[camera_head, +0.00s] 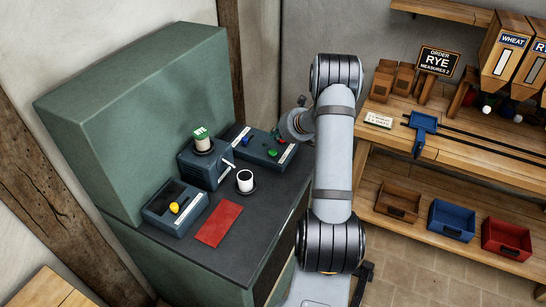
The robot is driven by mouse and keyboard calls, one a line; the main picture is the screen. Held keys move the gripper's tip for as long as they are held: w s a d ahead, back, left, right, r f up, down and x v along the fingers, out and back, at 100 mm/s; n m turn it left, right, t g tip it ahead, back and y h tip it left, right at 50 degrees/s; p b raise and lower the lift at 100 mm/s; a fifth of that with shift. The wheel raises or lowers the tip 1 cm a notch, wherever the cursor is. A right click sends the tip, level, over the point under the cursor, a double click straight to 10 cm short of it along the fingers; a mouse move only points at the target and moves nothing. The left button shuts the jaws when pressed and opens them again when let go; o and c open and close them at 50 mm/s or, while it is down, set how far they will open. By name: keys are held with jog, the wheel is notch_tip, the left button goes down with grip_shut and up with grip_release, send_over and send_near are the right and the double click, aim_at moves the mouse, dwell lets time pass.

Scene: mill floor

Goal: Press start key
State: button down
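A dark control box (239,133) stands at the back of the dark counter. I cannot read the label, so I cannot tell for sure which key is start. My gripper (284,131) is over the right rear part of this box, close to the keys.
A green cabinet (150,110) rises behind. Wooden shelves with bins (452,220) are right.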

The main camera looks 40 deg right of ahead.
aim_at(275, 152)
jog(key=shift+f+b, duration=1.5)
jog(key=shift+f, duration=0.55)
jog(key=shift+f, duration=0.15)
jog(key=shift+f+b, duration=0.3)
jog(key=shift+b, duration=0.3)
jog(key=shift+f+b, duration=0.5)
jog(key=shift+r, duration=0.1)
dwell(0.4)
jog(key=shift+r+p, duration=0.75)
jog(key=shift+r, duration=0.1)
jog(key=shift+r+p, duration=2.1)
jog(key=shift+r, duration=0.4)
